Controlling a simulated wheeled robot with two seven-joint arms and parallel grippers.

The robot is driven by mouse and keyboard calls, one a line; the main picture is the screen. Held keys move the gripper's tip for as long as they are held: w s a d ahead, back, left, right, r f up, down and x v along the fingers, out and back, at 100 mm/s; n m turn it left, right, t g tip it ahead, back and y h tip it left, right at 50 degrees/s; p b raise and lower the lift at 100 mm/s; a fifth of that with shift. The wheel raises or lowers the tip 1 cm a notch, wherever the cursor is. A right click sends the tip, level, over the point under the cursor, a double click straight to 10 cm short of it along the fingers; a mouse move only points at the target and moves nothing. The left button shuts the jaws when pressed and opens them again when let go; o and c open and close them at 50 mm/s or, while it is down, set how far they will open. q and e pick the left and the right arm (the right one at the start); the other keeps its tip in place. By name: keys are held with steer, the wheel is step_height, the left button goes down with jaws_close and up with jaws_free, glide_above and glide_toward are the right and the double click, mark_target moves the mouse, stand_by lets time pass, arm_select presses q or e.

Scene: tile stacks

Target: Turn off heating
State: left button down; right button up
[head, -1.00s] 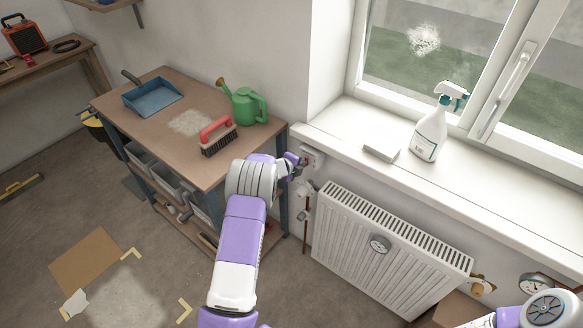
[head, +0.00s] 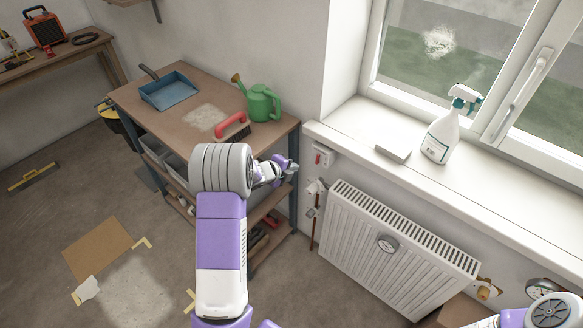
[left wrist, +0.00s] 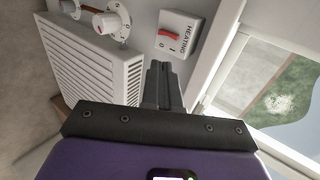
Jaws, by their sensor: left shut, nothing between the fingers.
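The heating switch (head: 320,156) is a small white box with a red rocker on the wall below the left end of the window sill. In the left wrist view the switch (left wrist: 181,30) shows the label HEATING, the marks 0 and I, and the red rocker; I cannot tell for sure which side is pressed in. My left gripper (head: 293,167) is shut and empty, just left of the switch and apart from it. Its dark fingers (left wrist: 160,70) show below the switch in the left wrist view. My right gripper is out of view; only part of that arm shows.
A workbench (head: 160,115) with a watering can (head: 262,103), brush and dustpan is at left. A spray bottle (head: 441,135) stands on the sill.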

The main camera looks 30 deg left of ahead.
arm_select(q)
steer(key=shift+f, duration=0.1)
steer(key=s+d+f+n+g+h, duration=0.1)
steer(key=s+d+f+n+g, duration=0.4)
steer(key=s+d+f+n, duration=1)
steer(key=s+d+f+n+g, duration=0.2)
steer(key=s+d+n+g, duration=0.1)
steer(key=s+d, duration=0.3)
steer(key=s+d+f+n+g+h, duration=0.1)
steer(key=s+d+f+n+g, duration=0.1)
steer(key=s+d, duration=0.4)
steer(key=s+f+n, duration=0.1)
steer(key=s+n, duration=0.1)
steer(key=s, duration=0.2)
steer(key=shift+d+f+g+h, duration=0.3)
steer(key=shift+d+g, duration=0.1)
